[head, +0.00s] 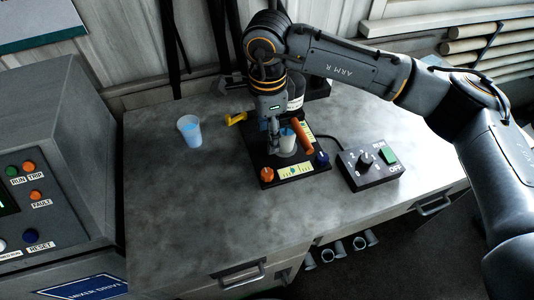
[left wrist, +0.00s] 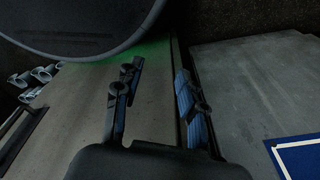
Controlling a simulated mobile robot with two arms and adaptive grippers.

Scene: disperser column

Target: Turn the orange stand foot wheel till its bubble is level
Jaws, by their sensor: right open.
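The orange stand foot wheel (head: 267,175) sits at the front left corner of the dark stand base (head: 262,159) in the head view. A pale yellow-green level strip (head: 293,170) lies on the base's front edge; its bubble is too small to read. A blue foot wheel (head: 321,159) is at the front right corner. My right gripper (head: 273,143) points down over the stand, behind and above the orange wheel, apart from it. It is open, beside a small cup (head: 287,141). My left gripper (left wrist: 158,98) shows only in the left wrist view, its fingers apart and empty.
An orange cylinder (head: 302,137) leans beside the small cup. A yellow handle (head: 236,118) sticks out left of the stand. A control box (head: 370,169) is at right. The table front (head: 200,220) is clear.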

